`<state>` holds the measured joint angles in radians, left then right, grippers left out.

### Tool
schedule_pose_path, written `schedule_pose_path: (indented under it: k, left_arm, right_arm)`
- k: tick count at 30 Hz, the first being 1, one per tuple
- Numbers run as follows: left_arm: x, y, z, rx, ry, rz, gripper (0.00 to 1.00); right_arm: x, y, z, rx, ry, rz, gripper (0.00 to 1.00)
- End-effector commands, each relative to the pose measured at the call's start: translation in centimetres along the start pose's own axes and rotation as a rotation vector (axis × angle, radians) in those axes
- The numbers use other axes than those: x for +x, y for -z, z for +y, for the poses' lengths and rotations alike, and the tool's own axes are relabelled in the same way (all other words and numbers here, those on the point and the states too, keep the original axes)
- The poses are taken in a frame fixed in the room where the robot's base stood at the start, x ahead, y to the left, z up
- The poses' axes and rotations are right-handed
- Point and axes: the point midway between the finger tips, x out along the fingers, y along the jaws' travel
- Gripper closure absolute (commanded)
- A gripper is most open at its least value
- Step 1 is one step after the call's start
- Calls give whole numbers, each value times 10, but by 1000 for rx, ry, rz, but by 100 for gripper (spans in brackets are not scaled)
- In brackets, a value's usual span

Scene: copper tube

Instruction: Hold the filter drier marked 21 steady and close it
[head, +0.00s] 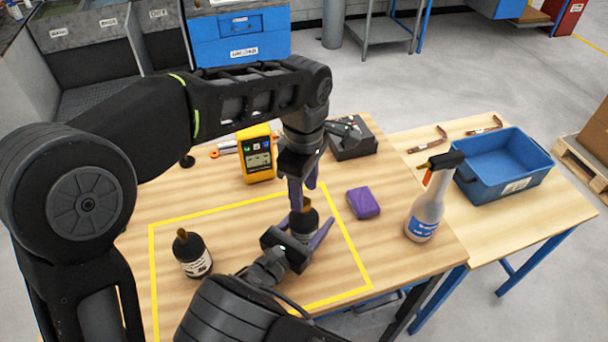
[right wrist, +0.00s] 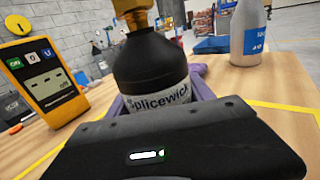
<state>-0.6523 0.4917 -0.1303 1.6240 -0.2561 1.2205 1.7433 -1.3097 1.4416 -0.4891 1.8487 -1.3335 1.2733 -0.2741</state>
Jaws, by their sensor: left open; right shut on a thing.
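A dark bottle-shaped container (head: 308,221) with a copper-coloured top stands upright inside the yellow taped outline. In the right wrist view this container (right wrist: 150,75) has a white label reading "Splicewick"; I see no 21 on it. My right gripper (head: 310,228) is shut around its body with purple fingers. My left gripper (head: 303,192) points down just above its top, open; whether a finger touches the top I cannot tell. A second dark container (head: 191,255) with a copper-coloured top and white label stands to the left; its marking is too small to read.
A spray bottle (head: 427,205) and a blue bin (head: 500,168) are at right. The outline's front left is mostly clear.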

Motion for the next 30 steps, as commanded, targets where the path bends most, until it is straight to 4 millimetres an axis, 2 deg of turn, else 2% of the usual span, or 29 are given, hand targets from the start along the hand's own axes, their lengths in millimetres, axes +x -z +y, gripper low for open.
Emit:
schedule_pose_path:
  k: [6, 16, 30]
  left_arm:
    - [23, 0, 0, 1, 1, 0, 54]
    - [26, 0, 0, 0, 0, 0, 54]
    - [26, 0, 0, 1, -1, 0, 91]
  right_arm:
    - [0, 0, 0, 0, 0, 1, 100]
    - [0, 1, 0, 0, 0, 1, 100]
    - [0, 1, 0, 0, 0, 1, 100]
